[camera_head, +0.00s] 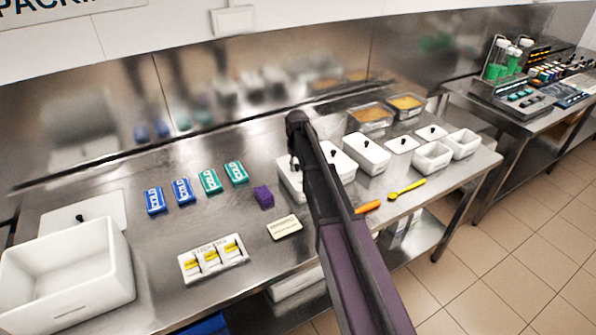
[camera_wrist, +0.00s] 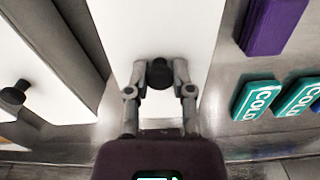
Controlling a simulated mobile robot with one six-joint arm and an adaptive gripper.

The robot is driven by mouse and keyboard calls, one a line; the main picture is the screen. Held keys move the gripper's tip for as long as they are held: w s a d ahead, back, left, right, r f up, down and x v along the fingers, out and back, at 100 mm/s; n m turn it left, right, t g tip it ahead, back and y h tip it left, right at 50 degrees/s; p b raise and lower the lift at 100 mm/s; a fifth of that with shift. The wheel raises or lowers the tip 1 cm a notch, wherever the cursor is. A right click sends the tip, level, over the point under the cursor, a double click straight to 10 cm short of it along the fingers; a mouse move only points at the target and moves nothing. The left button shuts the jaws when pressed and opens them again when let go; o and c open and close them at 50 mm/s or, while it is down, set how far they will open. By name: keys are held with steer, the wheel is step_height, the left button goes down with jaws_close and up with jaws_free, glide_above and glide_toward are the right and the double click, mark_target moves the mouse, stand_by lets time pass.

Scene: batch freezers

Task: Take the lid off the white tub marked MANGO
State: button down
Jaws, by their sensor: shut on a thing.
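My gripper (camera_wrist: 160,80) is shut on the black knob (camera_wrist: 160,70) of a white lid (camera_wrist: 120,40). In the head view my gripper (camera_head: 294,163) is over the leftmost white tub (camera_head: 290,186) of a group on the steel bench, and my arm hides much of it. A second white lidded tub (camera_head: 342,162) stands just to its right, partly behind my arm; a third lidded tub (camera_head: 370,153) is beyond it. No MANGO marking is readable on any tub. I cannot tell whether the held lid rests on its tub.
A purple block (camera_head: 263,196) and teal cold packs (camera_head: 236,173) lie left of the tub. Open white tubs (camera_head: 432,157) and loose lids (camera_head: 402,145) are at right. A large white bin (camera_head: 65,275) stands far left.

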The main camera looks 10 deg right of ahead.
mark_target(297, 165)
steer(key=shift+r, duration=0.1)
stand_by(0.3)
step_height(297, 165, up, 3)
steer(key=p, duration=0.3)
steer(key=shift+r, duration=0.15)
steer(key=s+d+p, duration=0.1)
steer(key=s+d, duration=0.1)
steer(key=s, duration=0.5)
steer(key=s+d+r+p, duration=0.1)
steer(key=s+d, duration=0.1)
steer(key=s, duration=0.6)
steer(key=shift+s+d+r, duration=0.2)
steer(key=shift+r, duration=0.05)
